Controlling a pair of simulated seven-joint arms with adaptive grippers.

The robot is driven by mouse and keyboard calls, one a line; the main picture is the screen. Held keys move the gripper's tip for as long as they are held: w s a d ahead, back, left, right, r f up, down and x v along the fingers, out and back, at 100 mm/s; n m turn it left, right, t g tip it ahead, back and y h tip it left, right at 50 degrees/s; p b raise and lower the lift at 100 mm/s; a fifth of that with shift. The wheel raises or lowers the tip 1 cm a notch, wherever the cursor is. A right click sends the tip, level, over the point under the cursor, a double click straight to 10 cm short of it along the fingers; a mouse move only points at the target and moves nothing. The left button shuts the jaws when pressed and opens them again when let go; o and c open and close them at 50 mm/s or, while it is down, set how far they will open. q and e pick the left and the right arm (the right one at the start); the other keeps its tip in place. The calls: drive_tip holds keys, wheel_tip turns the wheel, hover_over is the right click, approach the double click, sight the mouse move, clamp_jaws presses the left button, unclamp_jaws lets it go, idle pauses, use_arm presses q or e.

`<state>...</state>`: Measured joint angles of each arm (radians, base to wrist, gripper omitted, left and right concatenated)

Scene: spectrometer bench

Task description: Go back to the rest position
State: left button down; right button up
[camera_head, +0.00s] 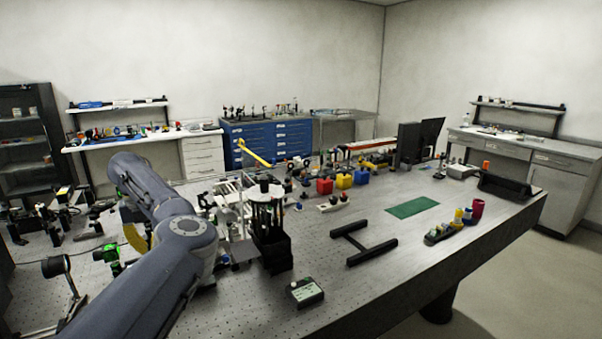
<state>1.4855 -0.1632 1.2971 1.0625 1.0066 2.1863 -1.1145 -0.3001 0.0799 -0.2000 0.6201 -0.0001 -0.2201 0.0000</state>
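My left arm (155,195) comes in from the bottom left, bent, and passes over the left part of the perforated metal bench (335,285). My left gripper is mostly hidden behind its own arm links, so I cannot make out its fingers or anything between them. My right arm and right gripper are not in view.
A black holder (271,240) stands right of my arm, with optics crowded around it. A small meter box (305,292), a black H-shaped frame (364,243), a green mat (412,207) and red, yellow and blue blocks (343,181) are on the bench.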

use_arm(q)
drive_tip(key=shift+a+r, duration=0.1)
drive_tip(key=shift+r, duration=0.3)
drive_tip(key=shift+s, duration=0.1)
